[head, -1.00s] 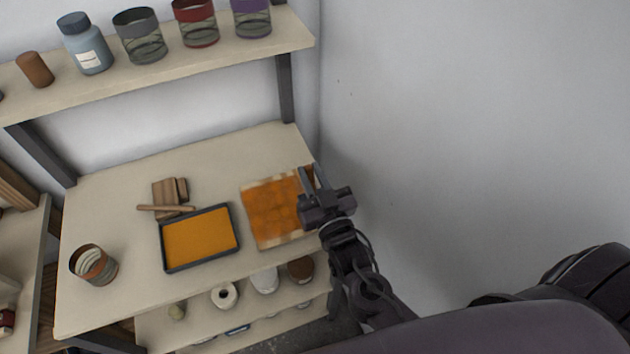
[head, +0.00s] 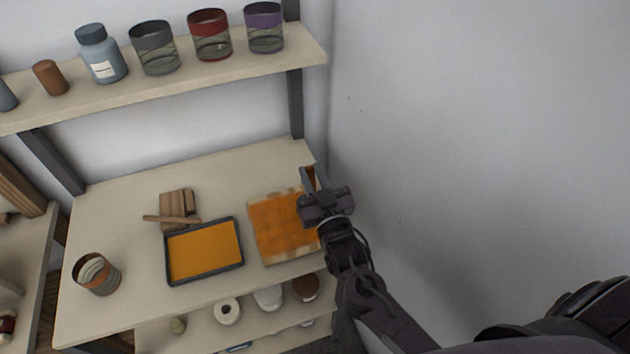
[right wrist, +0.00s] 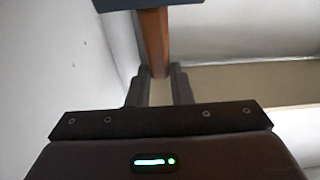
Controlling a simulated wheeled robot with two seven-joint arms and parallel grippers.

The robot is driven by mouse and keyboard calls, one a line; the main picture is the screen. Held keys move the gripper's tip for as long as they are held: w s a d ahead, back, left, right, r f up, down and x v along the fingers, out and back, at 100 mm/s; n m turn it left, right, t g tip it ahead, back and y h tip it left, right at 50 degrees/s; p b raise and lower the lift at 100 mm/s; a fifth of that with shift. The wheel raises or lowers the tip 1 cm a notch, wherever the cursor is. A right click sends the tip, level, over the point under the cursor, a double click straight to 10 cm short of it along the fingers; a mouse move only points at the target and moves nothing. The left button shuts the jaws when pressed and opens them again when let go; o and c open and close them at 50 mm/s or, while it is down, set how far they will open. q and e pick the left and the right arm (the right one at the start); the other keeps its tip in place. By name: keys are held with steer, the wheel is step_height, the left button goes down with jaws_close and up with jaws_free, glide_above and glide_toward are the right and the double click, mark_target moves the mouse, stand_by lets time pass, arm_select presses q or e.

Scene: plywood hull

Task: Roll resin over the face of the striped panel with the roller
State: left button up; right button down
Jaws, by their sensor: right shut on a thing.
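The panel (head: 272,228) lies flat on the right part of the bench. Its face is mostly orange, with pale patches along the edges and faint crossing bands. My right gripper (head: 313,180) is above its right side and hides part of it. It is shut on a brown handle, which shows between the fingers in the right wrist view (right wrist: 154,45), with a dark blue block-like end (right wrist: 165,3) beyond it. I take this to be the roller; whether it touches the panel cannot be told. A dark-rimmed tray (head: 168,262) of orange resin (head: 204,249) sits left of the panel. My left gripper is out of view.
Wooden blocks (head: 177,203) and a stick (head: 165,219) lie behind the tray. A striped can (head: 97,274) stands at front left. A shelf (head: 200,82) with jars hangs above. A grey wall (head: 460,130) closes the right side.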

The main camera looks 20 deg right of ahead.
steer(key=shift+w, duration=0.85)
steer(key=shift+w, duration=0.15)
steer(key=shift+w+b, duration=1.2)
steer(key=shift+w, duration=1.5)
steer(key=shift+s+p, duration=1.2)
steer(key=shift+s, duration=0.85)
steer(key=shift+s+p, duration=1.35)
steer(key=shift+s, duration=1.75)
steer(key=s+p, duration=0.1)
steer(key=s, duration=0.3)
steer(key=shift+s+d, duration=0.15)
steer(key=shift+s, duration=0.05)
